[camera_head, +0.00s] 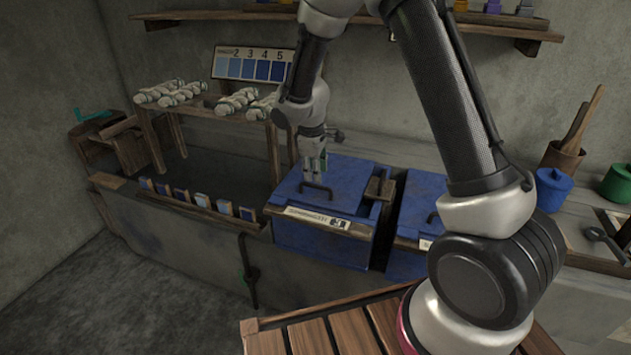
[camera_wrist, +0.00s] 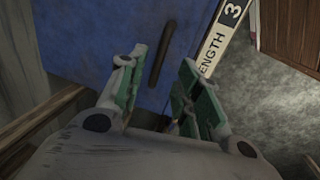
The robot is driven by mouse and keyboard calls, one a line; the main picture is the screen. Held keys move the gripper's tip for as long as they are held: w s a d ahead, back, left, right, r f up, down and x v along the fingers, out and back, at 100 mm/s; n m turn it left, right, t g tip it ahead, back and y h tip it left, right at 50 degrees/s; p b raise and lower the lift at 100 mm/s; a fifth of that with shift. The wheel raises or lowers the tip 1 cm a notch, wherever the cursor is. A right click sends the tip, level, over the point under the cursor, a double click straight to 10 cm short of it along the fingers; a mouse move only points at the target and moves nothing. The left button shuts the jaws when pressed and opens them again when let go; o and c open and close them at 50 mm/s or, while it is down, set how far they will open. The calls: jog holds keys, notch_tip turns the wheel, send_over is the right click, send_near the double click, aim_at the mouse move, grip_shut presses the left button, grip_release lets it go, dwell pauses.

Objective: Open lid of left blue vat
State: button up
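The left blue vat (camera_head: 325,240) stands in the counter with its blue lid (camera_head: 345,177) lying shut on top. A dark bar handle (camera_head: 316,191) is on the lid; it also shows in the wrist view as a dark handle (camera_wrist: 161,53). My gripper (camera_head: 315,177) is above the lid, near the handle. In the wrist view my gripper (camera_wrist: 157,85) has its green-padded fingers apart, with the handle's near end in line with the gap between them. I cannot tell the exact height of the fingertips above the handle. A label strip (camera_head: 317,219) is on the vat's front.
A second blue vat (camera_head: 408,262) stands close on the right, partly behind my arm. A wooden block (camera_head: 380,187) sits at the lid's right edge. A rack with white skeins (camera_head: 207,104) stands left. A slatted wooden surface (camera_head: 330,335) is in front.

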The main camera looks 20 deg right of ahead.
aim_at(317, 187)
jog(key=f, duration=0.5)
jog(key=shift+w+d+f, duration=0.1)
jog(key=shift+w+d, duration=0.25)
jog(key=shift+c, duration=0.2)
grip_shut()
